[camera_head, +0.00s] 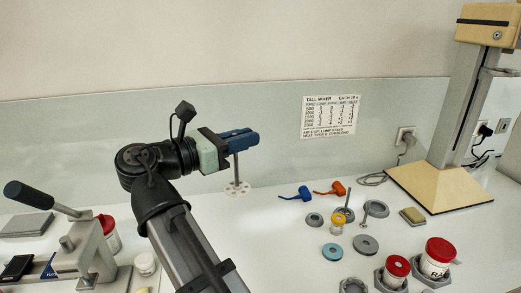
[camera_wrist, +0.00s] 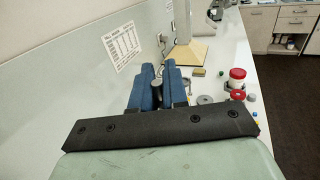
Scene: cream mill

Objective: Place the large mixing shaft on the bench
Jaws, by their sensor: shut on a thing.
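The large mixing shaft (camera_head: 236,168) is a thin grey rod with a pale, holed disc at its lower end. It hangs upright from my gripper (camera_head: 252,139), whose blue fingers are shut on its upper end. In the wrist view, the shaft's dark top (camera_wrist: 157,92) shows between the blue fingers. The white bench (camera_head: 270,245) lies below. The disc appears near the bench's back edge; I cannot tell whether it touches the bench or hangs just above it.
Right of the shaft lie a blue tool (camera_head: 297,194), an orange tool (camera_head: 330,188) and several grey rings. Red-lidded jars (camera_head: 437,258) stand front right, beyond them a tall stand (camera_head: 455,110). A lever press (camera_head: 85,245) stands left. The bench just before the disc looks clear.

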